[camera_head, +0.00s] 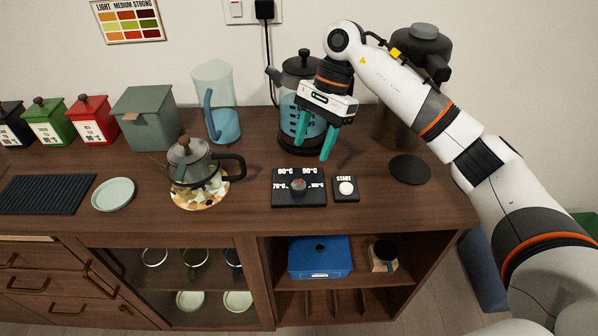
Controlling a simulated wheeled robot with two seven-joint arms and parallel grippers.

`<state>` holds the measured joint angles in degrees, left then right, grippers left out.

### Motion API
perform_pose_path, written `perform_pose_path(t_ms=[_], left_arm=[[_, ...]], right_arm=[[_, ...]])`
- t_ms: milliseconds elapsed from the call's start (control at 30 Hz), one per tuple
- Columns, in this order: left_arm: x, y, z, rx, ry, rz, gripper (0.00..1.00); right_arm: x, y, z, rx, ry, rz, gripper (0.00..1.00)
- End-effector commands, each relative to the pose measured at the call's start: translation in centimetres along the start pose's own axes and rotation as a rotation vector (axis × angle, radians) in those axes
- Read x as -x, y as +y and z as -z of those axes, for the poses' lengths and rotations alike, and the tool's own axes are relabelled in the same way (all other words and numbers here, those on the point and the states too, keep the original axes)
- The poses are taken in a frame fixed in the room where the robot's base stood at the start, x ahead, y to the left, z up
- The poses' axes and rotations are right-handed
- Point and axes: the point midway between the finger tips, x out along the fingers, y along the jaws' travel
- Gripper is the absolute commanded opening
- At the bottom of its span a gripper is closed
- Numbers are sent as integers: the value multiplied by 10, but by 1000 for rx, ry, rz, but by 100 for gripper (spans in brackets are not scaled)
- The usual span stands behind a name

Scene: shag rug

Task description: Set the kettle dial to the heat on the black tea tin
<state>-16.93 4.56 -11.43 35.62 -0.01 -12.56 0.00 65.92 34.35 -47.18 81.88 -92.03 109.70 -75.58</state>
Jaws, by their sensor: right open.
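The dial panel (313,200) is a black plate on the counter, with heat marks that look like 70, 80, 90 and 100°C around a grey knob (298,185). The knob has a small red mark near its top; its exact setting is hard to tell. The electric kettle (301,64), glass with a dark lid, stands behind, partly hidden by my right gripper (315,140). That gripper is open and empty, its teal fingers pointing down above and behind the panel, apart from the knob. A dark tin (10,126) stands at the far left; its label is too small to read.
A START button plate (346,189) sits right of the dial. Green (47,122) and red (93,120) tins, a grey box (147,117) and a blue-tinted pitcher (222,120) line the back. A teapot (194,168) stands left of the dial; a black disc (410,170) lies right.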

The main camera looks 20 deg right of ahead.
Motion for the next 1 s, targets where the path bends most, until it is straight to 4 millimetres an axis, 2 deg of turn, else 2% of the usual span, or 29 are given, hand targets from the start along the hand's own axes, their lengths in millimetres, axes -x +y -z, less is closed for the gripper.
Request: perform_pose_path(t_ms=[33, 167, 267, 433, 567, 867, 1000], left_arm=[[4, -2, 11, 0, 17, 2, 0], [10, -4, 24, 0, 37, 5, 0], [13, -3, 21, 0, 33, 4, 0], [16, 0, 1, -1, 6, 1, 0], [17, 1, -8, -1, -10, -1, 0], [17, 0, -1, -1, 1, 1, 0], [17, -1, 3, -1, 7, 1, 0]], right_arm=[[-11, 0, 1, 1, 3, 5, 53], [-38, 0, 2, 1, 5, 5, 53], [-57, 0, 2, 1, 5, 4, 53], [-81, 0, 2, 0, 4, 1, 53], [-90, 0, 2, 0, 3, 0, 53], [-94, 0, 1, 1, 3, -1, 53], [-93, 0, 2, 1, 3, -1, 34]])
